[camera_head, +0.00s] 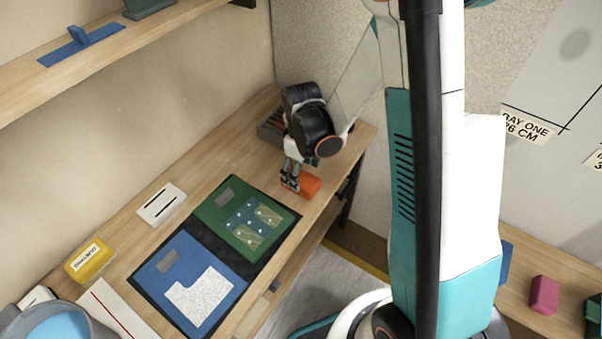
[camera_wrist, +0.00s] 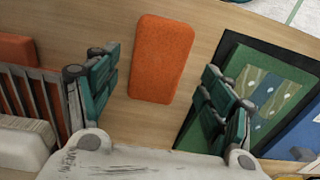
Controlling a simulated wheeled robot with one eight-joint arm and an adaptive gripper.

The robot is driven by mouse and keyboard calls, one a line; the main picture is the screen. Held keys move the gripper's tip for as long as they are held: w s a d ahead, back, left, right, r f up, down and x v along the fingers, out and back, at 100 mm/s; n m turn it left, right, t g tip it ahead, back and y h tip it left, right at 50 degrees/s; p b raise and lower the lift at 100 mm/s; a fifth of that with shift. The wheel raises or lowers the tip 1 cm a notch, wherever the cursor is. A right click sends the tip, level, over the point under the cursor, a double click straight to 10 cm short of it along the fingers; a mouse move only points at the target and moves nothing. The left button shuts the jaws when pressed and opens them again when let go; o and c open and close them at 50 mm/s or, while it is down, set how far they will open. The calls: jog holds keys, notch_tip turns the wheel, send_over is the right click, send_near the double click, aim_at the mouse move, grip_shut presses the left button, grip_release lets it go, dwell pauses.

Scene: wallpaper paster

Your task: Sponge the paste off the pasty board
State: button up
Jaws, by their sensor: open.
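An orange sponge-like block (camera_head: 311,187) lies on the wooden table, right of the green board; it also shows in the wrist view (camera_wrist: 161,58). My gripper (camera_head: 290,183) is over the table beside this block. In the wrist view its fingers (camera_wrist: 160,85) are spread wide with nothing between the pads, and the block lies beyond them. A green board (camera_head: 216,208) carries a patterned blue-and-green piece. A blue board (camera_head: 160,278) carries a white speckled patch (camera_head: 200,297). Both lie on a black mat (camera_head: 262,262). I cannot tell which board is the pasty one.
A grey slatted rack (camera_head: 268,132) stands at the far table end, with an orange thing inside (camera_wrist: 15,50). A white slotted block (camera_head: 161,204), a yellow labelled box (camera_head: 90,260) and a bucket of blue liquid (camera_head: 58,329) stand along the left. A shelf (camera_head: 110,50) overhangs the wall.

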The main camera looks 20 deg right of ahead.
notch_tip(320, 180, up, 9)
jog(key=p, duration=0.2)
notch_tip(320, 180, up, 11)
jog(key=m+t, duration=0.3)
send_over(302, 179)
jog(key=s, duration=0.5)
jog(key=s+r+m+t, duration=0.4)
jog(key=s+r, duration=0.3)
jog(key=s, duration=0.2)
jog(key=shift+s+r, duration=0.2)
jog(key=shift+s, duration=0.05)
jog(key=shift+o, duration=0.5)
